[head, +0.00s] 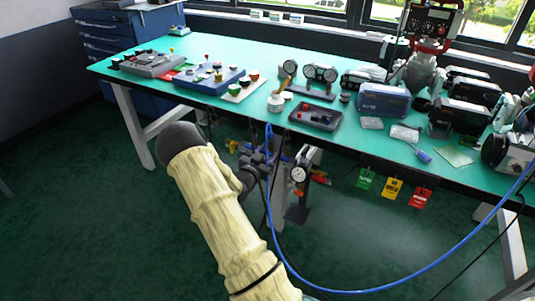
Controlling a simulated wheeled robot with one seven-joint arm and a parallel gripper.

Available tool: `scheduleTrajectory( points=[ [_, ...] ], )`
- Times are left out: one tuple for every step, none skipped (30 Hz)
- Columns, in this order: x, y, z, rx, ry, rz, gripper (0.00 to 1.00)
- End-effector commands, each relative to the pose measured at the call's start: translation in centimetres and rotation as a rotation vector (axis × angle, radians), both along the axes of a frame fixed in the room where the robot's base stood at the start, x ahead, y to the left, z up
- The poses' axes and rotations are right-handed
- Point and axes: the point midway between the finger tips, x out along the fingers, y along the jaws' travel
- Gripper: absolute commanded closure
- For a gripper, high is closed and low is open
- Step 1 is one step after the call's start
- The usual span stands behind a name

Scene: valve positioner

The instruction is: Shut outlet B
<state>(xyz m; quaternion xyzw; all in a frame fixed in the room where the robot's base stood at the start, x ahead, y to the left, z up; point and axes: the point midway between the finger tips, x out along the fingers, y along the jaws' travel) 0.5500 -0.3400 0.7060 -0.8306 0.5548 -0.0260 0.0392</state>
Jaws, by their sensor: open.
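My arm in its cream sleeve reaches in from the bottom, and its dark far end bends toward the fittings below the table's front edge. My gripper (262,158) shows small and dark among these fittings; its fingertips are hard to make out, and I see nothing held. A yellow handle (232,146) is left of it. No label is readable, so I cannot tell which is outlet B. My arm hides part of the fittings.
The green-topped table (135,72) carries several instruments, including a blue-grey box (383,101) and a dark tray (314,117). A blue hose (350,291) loops down in front. Green, yellow and red tags (392,188) hang right. The floor lower right is mostly clear.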

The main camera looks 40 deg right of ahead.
Motion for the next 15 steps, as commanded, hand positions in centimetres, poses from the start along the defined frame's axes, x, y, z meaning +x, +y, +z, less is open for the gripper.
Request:
scheduleTrajectory(
  points=[
    [0.06, 0.11, 0.02, 0.0, 0.0, 0.002, 0.55],
    [0.08, 0.15, 0.01, 0.0, 0.0, 0.002, 0.55],
    [0.1, 0.18, 0.02, 0.0, 0.0, 0.003, 0.55],
    [0.1, 0.19, 0.02, 0.0, 0.0, 0.003, 0.58],
    [0.1, 0.2, 0.02, 0.0, 0.0, 0.003, 0.64],
    [0.1, 0.22, 0.02, 0.0, 0.0, 0.003, 0.72],
    [0.1, 0.21, 0.02, 0.0, 0.0, 0.003, 0.78],
    [0.09, 0.21, 0.02, 0.0, 0.0, 0.003, 0.84],
    [0.08, 0.2, 0.01, 0.0, 0.0, 0.002, 0.87],
    [0.06, 0.2, 0.01, 0.0, 0.0, 0.002, 0.86],
    [0.05, 0.19, 0.01, -0.001, 0.001, 0.002, 0.86],
    [0.04, 0.19, 0.02, -0.002, 0.005, 0.002, 0.86],
    [0.03, 0.18, 0.04, -0.005, 0.012, 0.002, 0.86],
    [0.03, 0.18, 0.05, -0.009, 0.023, 0.001, 0.86],
    [0.03, 0.18, 0.06, -0.016, 0.041, 0.001, 0.86]
  ],
)
